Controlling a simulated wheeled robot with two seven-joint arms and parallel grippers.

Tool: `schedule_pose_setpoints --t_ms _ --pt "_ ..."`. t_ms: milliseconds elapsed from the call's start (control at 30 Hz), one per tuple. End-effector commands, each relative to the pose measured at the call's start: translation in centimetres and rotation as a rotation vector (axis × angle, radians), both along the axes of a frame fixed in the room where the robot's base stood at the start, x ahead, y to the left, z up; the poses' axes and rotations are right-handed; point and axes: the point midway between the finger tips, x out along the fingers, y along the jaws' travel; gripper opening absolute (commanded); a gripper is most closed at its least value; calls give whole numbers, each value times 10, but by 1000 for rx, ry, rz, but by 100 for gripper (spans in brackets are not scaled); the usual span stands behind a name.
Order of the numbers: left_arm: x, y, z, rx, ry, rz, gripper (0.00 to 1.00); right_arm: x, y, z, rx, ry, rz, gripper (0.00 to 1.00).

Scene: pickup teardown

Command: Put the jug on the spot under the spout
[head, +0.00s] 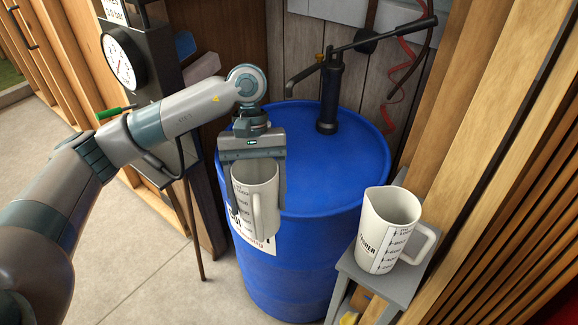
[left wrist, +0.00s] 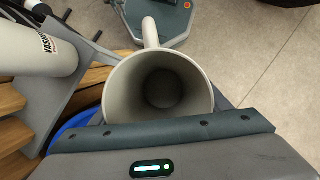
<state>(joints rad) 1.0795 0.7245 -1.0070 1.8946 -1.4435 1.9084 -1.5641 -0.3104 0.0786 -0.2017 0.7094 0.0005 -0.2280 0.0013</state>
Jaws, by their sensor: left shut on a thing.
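My left gripper (head: 256,180) is shut on a pale measuring jug (head: 256,205), with a finger at each side of it. The jug hangs upright in front of the blue drum (head: 330,235), with its handle toward the camera. The left wrist view looks down into this jug (left wrist: 160,85), and its inside looks empty. A black hand pump (head: 328,95) stands on the drum lid, and its spout (head: 300,78) points left and down. The spot under the spout cannot be made out; my gripper and wrist cover part of that lid area. My right gripper is out of view.
A second pale jug (head: 388,230) with printed marks stands on a grey stand (head: 400,282) to the right of the drum. A post with a gauge (head: 122,62) stands left of the drum. Wooden slats (head: 500,150) close the right side. The drum lid's right part is clear.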

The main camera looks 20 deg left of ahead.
Motion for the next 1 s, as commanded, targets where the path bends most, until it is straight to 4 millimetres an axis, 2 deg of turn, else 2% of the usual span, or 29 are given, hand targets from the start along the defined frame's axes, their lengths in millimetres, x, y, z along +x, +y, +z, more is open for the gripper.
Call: schedule_pose_setpoints --t_ms 100,400,1000 --pt "20 4 -6 -2 0 259 44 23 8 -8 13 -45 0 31" --pt "68 16 -1 -5 -2 927 44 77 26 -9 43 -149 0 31" --pt "144 50 25 -8 -3 2067 44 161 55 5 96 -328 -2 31"
